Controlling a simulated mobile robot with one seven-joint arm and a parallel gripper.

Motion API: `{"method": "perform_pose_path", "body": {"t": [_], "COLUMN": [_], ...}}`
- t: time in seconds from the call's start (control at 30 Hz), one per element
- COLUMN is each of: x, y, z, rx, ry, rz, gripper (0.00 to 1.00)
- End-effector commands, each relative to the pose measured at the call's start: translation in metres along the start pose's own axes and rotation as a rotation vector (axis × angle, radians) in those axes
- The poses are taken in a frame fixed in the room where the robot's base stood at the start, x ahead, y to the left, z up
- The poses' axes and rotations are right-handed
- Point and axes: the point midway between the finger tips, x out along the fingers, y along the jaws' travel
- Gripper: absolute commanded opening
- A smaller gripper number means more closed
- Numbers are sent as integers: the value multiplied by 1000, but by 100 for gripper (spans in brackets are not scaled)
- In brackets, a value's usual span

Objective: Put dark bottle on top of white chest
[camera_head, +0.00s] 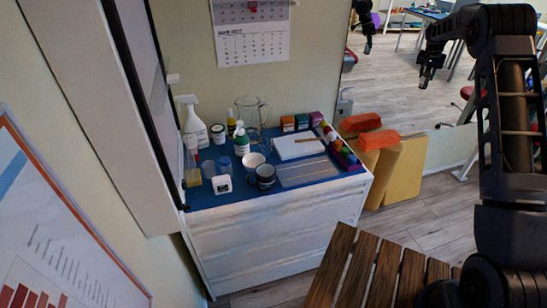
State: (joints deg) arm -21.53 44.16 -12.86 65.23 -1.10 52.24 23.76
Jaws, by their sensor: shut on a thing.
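The white chest (275,239) stands against the wall in the left half of the head view, with a blue top (215,199) crowded with items. My gripper (427,77) hangs from my black arm at upper right, away from the chest and to the right of it in the picture. It is shut on a small dark thing, which seems to be the dark bottle. Its outline merges with the black fingers, so its shape and tilt are hard to tell.
The chest top holds a spray bottle (194,123), a glass jug (250,113), a pump bottle (241,141), a dark mug (265,176), a white box (298,145) and a clear tray (307,171). Orange blocks (378,139) stand beside it. A slatted wooden bench (368,272) is in front.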

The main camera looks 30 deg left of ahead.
Motion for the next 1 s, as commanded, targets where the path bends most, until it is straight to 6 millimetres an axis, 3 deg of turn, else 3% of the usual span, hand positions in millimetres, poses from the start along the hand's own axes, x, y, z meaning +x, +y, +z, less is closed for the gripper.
{"method": "perform_pose_path", "body": {"t": [0.03,0.1,0.57,1.0], "x": [-4,-8,-47,-96], "y": [-24,-53,-232,-382], "z": [7,17,101,213], "rx": [-31,-69,-317,-549], "ry": [1,1,9,16], "rz": [-12,-27,-127,-223], "gripper": [10,10,10,10]}}
